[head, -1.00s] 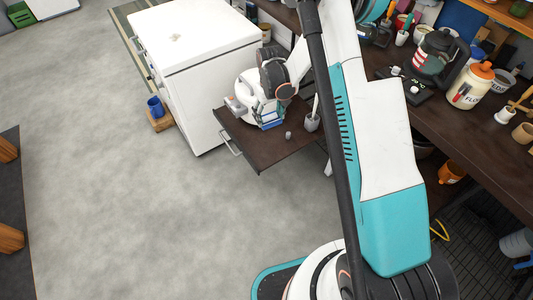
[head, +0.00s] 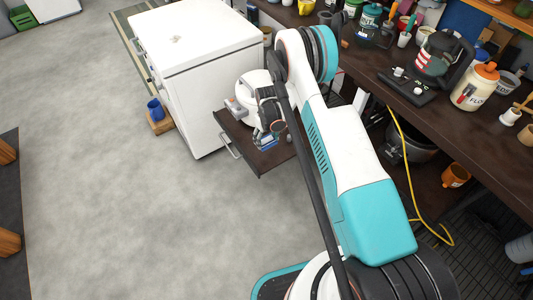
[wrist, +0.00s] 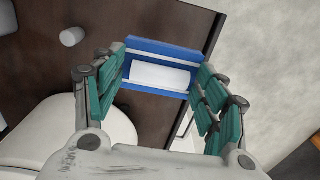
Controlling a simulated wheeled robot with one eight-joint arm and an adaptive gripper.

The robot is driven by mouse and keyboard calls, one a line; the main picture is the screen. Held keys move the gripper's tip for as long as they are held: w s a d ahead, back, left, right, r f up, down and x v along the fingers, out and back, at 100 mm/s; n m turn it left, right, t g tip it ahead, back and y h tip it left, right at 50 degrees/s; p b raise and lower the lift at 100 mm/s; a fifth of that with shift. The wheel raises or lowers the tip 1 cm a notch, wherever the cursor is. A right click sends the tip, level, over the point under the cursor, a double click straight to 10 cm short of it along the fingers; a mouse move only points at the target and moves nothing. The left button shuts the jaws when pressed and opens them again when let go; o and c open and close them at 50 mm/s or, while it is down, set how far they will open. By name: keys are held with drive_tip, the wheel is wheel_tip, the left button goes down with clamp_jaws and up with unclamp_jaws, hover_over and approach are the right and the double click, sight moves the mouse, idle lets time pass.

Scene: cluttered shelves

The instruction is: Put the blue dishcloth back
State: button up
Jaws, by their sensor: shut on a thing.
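The blue dishcloth (wrist: 160,49) is a flat folded piece with a broad white band. In the wrist view it lies between the green-padded fingers of my gripper (wrist: 160,66), which is shut on it. In the head view my gripper (head: 268,130) is over the pulled-out dark drawer (head: 276,164), and a blue bit of the cloth (head: 266,143) shows under it. I cannot tell whether the cloth touches the drawer surface.
A round white thing (head: 250,90) stands at the drawer's back. A small white cylinder (wrist: 72,37) is on the dark surface. The white cabinet (head: 195,80) is left of the drawer. A cluttered counter (head: 460,130) runs along the right. Open floor (head: 110,200) lies left.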

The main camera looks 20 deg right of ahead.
wheel_tip(320, 180, down, 9)
drive_tip(key=b, duration=0.2)
drive_tip(key=shift+f+b, duration=0.2)
drive_tip(key=shift+b, duration=0.2)
drive_tip(key=shift+r, duration=0.1)
drive_tip(key=o, duration=1.1)
